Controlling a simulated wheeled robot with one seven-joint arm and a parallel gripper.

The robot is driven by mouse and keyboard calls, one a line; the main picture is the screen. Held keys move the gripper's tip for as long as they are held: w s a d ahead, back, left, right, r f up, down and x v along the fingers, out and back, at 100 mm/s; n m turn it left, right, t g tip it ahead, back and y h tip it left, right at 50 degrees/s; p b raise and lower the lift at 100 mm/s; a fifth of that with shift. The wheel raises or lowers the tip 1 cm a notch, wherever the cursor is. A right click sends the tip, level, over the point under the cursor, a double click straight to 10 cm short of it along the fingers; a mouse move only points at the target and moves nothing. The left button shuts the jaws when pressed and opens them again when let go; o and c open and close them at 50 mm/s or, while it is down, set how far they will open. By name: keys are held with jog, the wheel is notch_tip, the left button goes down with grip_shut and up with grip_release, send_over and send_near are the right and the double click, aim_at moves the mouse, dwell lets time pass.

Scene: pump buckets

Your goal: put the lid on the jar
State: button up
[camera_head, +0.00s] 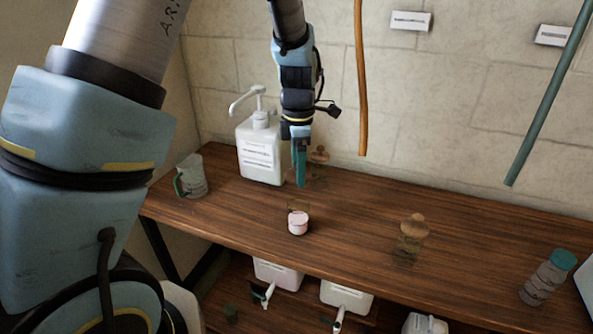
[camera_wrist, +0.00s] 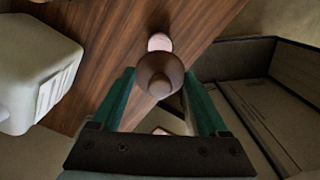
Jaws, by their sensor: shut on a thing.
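My gripper (camera_head: 300,182) hangs over the back part of the wooden table, its green fingers pointing down. In the wrist view a round brown lid with a lighter knob (camera_wrist: 160,75) sits between the fingers, and my gripper is shut on it. What lies under the lid is hidden. In the head view the fingers hide the grip. A small clear jar with something pink in it (camera_head: 298,222) stands on the table, below and in front of the fingers. A pink round thing, probably the same, shows just past the lid in the wrist view (camera_wrist: 159,42).
A white pump bottle (camera_head: 260,155) stands left of my gripper, with a cup (camera_head: 191,178) farther left. A knob-topped jar (camera_head: 413,238) and a teal-capped bottle (camera_head: 549,277) stand right. A brown knob-topped thing (camera_head: 319,156) shows beside the fingers. Pump buckets (camera_head: 345,296) sit below.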

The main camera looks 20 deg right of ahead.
jog(key=shift+f+b, duration=2.15)
notch_tip(320, 180, down, 2)
jog(key=shift+f+b, duration=0.1)
jog(key=shift+b, duration=0.3)
jog(key=shift+p, duration=0.6)
dwell(0.4)
jog(key=shift+p, duration=0.4)
dwell(0.6)
jog(key=o, duration=1.2)
